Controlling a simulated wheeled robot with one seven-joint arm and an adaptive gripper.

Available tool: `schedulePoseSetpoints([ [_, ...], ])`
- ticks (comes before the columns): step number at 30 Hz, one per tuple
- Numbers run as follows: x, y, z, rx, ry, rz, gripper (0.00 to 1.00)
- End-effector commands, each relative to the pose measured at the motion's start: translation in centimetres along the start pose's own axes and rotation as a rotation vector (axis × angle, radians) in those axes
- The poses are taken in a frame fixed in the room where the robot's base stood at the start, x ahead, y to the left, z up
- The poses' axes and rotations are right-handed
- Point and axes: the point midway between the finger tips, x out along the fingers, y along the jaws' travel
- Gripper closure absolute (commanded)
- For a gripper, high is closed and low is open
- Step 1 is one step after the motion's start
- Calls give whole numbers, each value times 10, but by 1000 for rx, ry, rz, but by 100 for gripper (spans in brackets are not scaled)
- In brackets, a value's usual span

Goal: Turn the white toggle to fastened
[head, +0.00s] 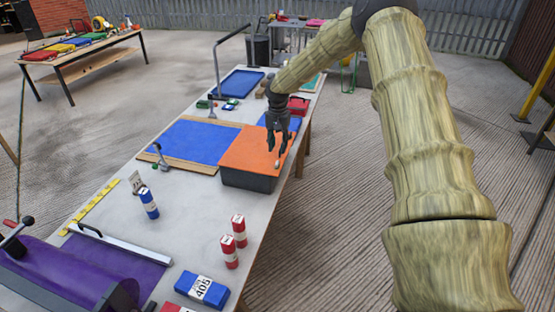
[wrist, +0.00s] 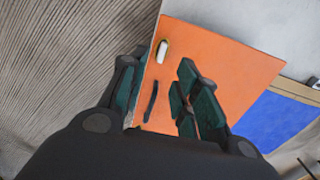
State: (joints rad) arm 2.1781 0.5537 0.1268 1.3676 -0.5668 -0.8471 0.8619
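The white toggle (wrist: 162,52) is a small, pale, rounded piece on the orange top (wrist: 225,60) of a dark box, near one edge. In the head view the toggle (head: 277,163) shows as a small white spot near the right edge of the orange top (head: 255,149). My gripper (head: 278,150) points down over the orange top, close to the toggle. In the wrist view my gripper (wrist: 160,88) has its fingers apart with nothing held between them. The toggle lies beyond the fingertips there. A dark curved strip (wrist: 150,102) shows on the orange top between the fingers.
The box stands on a long grey table (head: 185,215). A blue panel (head: 195,140) in a wooden frame lies beside it on the left. Red cans (head: 239,231) and a blue can (head: 149,203) stand nearer. A red box (head: 298,105) is behind my gripper.

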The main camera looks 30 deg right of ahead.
Motion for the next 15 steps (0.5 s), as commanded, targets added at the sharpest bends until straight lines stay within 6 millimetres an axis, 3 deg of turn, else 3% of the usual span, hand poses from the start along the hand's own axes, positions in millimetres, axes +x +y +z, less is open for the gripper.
schedulePoseSetpoints([
  [15, 60, 1, 0, 1, 0, 0, 69],
])
